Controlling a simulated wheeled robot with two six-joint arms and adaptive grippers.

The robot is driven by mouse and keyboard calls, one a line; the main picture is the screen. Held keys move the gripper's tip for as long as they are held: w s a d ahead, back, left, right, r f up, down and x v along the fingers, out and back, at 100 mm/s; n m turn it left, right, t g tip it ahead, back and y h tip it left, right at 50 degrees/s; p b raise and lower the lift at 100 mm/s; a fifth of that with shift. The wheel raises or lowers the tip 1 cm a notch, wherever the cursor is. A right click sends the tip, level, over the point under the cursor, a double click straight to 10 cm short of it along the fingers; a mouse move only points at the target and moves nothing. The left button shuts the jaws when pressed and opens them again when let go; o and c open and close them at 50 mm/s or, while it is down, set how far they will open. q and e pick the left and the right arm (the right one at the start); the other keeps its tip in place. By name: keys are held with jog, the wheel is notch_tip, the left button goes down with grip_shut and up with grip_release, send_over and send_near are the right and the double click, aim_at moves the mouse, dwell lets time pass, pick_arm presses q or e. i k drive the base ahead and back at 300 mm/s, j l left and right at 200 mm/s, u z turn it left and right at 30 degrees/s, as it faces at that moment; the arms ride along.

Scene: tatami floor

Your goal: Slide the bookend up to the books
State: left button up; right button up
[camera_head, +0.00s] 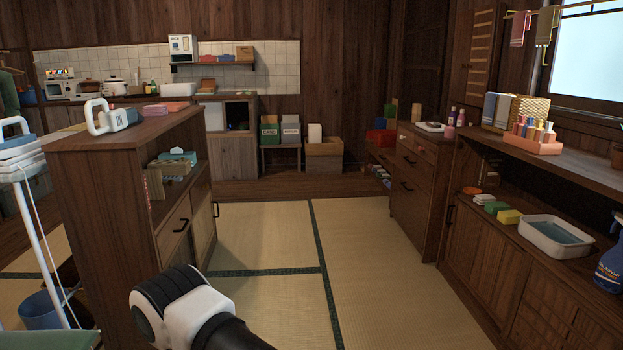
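I cannot make out a bookend or clearly identify any books from here. Some narrow upright items (155,184) stand in the open shelf of the left cabinet (85,190), mostly hidden by its side panel; they may be books, but I cannot tell. A white and black link of my own arm shows at the bottom. Neither of my grippers is in view.
Tatami floor (265,235) is open between the left cabinet and the right-hand counter (490,240). The counter holds a water-filled basin (557,248), sponges (508,216) and a blue spray bottle (608,265). A wooden box (324,158) stands at the back.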

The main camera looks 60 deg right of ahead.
aim_at(154, 183)
jog(key=z, duration=1.05)
jog(key=i, duration=0.1)
